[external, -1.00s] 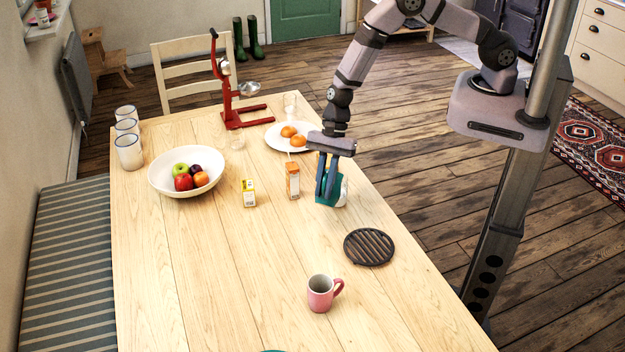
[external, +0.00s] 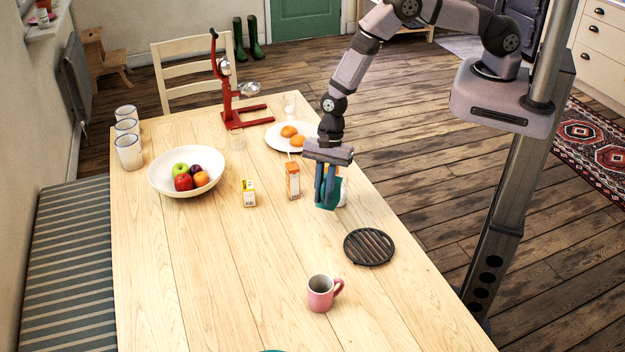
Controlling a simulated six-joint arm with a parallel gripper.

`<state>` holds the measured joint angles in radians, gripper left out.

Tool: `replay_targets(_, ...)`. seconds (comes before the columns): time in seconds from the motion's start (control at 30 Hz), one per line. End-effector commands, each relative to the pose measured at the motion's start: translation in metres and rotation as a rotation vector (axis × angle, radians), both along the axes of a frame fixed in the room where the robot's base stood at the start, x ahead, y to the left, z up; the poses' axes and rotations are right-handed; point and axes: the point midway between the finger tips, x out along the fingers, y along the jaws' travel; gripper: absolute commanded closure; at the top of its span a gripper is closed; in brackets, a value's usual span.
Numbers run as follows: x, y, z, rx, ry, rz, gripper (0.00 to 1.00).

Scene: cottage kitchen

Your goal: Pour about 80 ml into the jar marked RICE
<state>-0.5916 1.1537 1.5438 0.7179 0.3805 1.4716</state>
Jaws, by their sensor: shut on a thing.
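My gripper (external: 326,203) is over the right side of the table, pointing down. It is shut on a teal-and-white container (external: 332,196), which looks upright and at or very near the tabletop. The fingers hide part of it, and its label cannot be read. Several pale, dark-rimmed vessels, the nearest one (external: 129,152) included, stand in a row at the table's left edge. I can read no RICE marking on any of them and cannot tell which thing is the jar.
An orange-and-white carton (external: 293,182) stands just left of my gripper, and a yellow box (external: 249,194) farther left. A plate of oranges (external: 275,145), a red juicer (external: 231,112) and a fruit bowl (external: 160,181) lie beyond. A black trivet (external: 369,247) and pink mug (external: 321,294) are nearer.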

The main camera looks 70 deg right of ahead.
Motion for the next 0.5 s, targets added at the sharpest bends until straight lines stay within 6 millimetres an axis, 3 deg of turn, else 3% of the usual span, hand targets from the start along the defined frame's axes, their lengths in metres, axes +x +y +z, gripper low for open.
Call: replay_targets(0.5,0.0,0.0083,-0.0079,-0.069,-0.004,0.003,1.0)
